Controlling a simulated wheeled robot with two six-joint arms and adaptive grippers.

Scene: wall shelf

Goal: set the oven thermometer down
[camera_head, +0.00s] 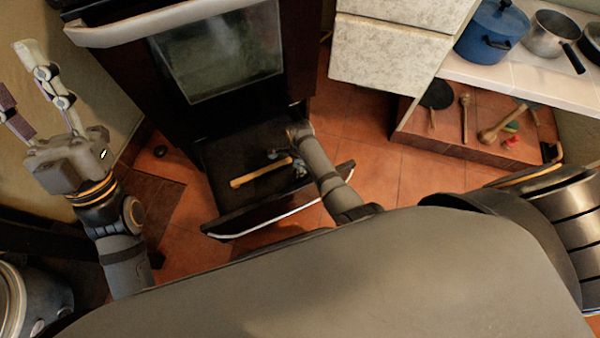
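I cannot make out an oven thermometer in this view. The dark oven (215,60) stands at the upper middle with its glass door shut. Below it a dark drawer (222,160) is pulled out, and a pale wooden utensil (258,174) lies in it. My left gripper (22,88) is at the far left beside the wall, its fingers apart with nothing visible between them. My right arm reaches over the drawer. Small grey parts (300,169) by the utensil's right end may be my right gripper's fingers, but the forearm hides most of that area.
At the right, a white counter (500,78) bears a blue pot (491,32) and a steel saucepan (556,36). Wooden utensils (464,118) lie on the tiled shelf below it. A metal pot (30,300) stands at the lower left. Tiled floor (385,165) is clear between drawer and shelf.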

